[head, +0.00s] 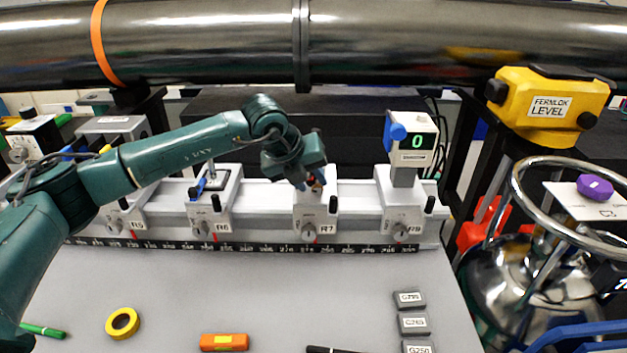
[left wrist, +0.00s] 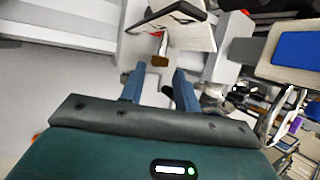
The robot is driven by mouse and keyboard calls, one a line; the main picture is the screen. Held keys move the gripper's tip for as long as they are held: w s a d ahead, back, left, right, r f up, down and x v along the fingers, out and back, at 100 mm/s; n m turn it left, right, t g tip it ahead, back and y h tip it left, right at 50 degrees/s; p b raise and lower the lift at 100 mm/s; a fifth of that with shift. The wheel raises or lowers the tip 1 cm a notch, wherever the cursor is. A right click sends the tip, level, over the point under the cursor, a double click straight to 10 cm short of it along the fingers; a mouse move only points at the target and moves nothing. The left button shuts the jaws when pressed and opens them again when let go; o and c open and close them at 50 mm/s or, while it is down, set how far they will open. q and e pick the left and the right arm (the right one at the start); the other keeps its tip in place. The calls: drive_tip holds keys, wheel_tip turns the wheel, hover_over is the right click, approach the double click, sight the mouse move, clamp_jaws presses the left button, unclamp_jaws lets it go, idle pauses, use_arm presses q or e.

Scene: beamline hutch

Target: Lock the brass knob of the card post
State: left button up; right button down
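My left gripper (head: 310,182) is over the R7 carrier (head: 312,215) on the rail, largely covering the post there in the head view. In the left wrist view its two blue fingers (left wrist: 159,88) are apart with nothing between them. A small brown-brass knob (left wrist: 160,61) shows just beyond the fingertips, roughly in line with the gap. A pale card-like plate (left wrist: 185,30) with a black edge is above the knob in that view. I cannot tell how the knob is turned. My right gripper is in neither view.
The R8 carrier (head: 400,222) bears a display unit (head: 411,145) reading 0, right of my gripper. The R6 carrier (head: 210,217) with a blue clamp stands left. A large dark pipe (head: 400,40) runs above.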

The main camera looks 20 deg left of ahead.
sight(318, 185)
use_arm(q)
drive_tip(key=shift+x, duration=1)
drive_tip(key=shift+w+f, duration=0.15)
drive_tip(key=shift+f, duration=0.2)
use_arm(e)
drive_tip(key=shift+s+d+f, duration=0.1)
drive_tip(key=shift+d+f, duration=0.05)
use_arm(q)
drive_tip(key=shift+c, duration=0.3)
clamp_jaws()
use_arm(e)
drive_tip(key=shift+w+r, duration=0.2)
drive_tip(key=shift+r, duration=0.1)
